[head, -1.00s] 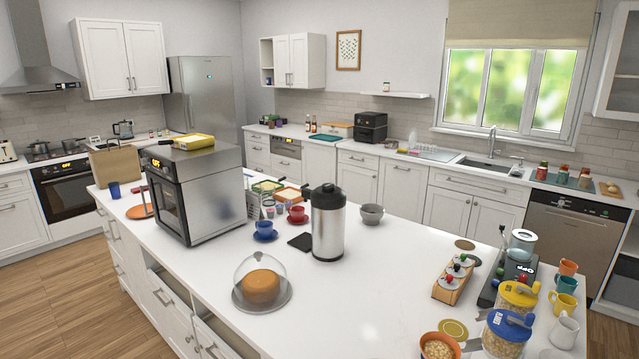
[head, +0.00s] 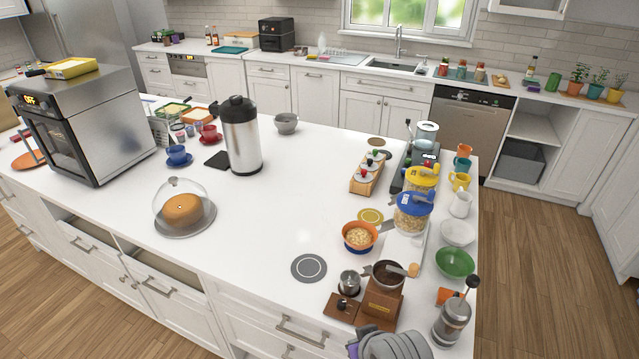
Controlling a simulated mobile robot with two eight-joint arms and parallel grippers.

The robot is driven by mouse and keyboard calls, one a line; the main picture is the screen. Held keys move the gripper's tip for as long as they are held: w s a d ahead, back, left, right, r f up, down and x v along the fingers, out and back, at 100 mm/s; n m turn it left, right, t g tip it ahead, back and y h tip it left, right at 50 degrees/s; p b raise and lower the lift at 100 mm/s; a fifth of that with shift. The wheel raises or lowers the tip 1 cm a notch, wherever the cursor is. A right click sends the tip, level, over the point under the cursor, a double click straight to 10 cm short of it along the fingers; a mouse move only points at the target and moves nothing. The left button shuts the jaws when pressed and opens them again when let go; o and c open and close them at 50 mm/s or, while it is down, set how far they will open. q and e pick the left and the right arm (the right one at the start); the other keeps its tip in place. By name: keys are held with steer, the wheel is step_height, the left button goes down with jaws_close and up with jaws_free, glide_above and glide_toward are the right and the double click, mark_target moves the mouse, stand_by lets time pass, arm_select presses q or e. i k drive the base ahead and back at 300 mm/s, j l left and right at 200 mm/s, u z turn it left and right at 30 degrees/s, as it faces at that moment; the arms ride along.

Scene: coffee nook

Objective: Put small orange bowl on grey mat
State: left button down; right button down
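The small orange bowl (head: 361,249) stands upright on the white island counter and holds pale, nut-like pieces. The grey mat (head: 309,267) is a flat round disc with a light ring, lying to the left of the bowl and nearer the front edge. Nothing lies on it. The bowl and mat are apart, with bare counter between them.
A wooden coffee grinder (head: 379,307) stands right of the mat. A yellow mat (head: 370,216) lies behind the bowl, and a blue-lidded jar (head: 411,214) stands to its right. A glass-domed cake (head: 184,208) is at left. The counter's middle is clear.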

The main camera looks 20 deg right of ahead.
mark_target(359, 234)
steer(key=z, duration=0.25)
steer(key=i+j+z, duration=0.1)
steer(key=z, duration=0.25)
steer(key=i+j+z, duration=0.1)
steer(key=j+z, duration=0.6)
steer(key=i+j+z, duration=0.15)
steer(key=j, duration=0.7)
steer(key=j+z, duration=0.15)
steer(key=j, duration=0.65)
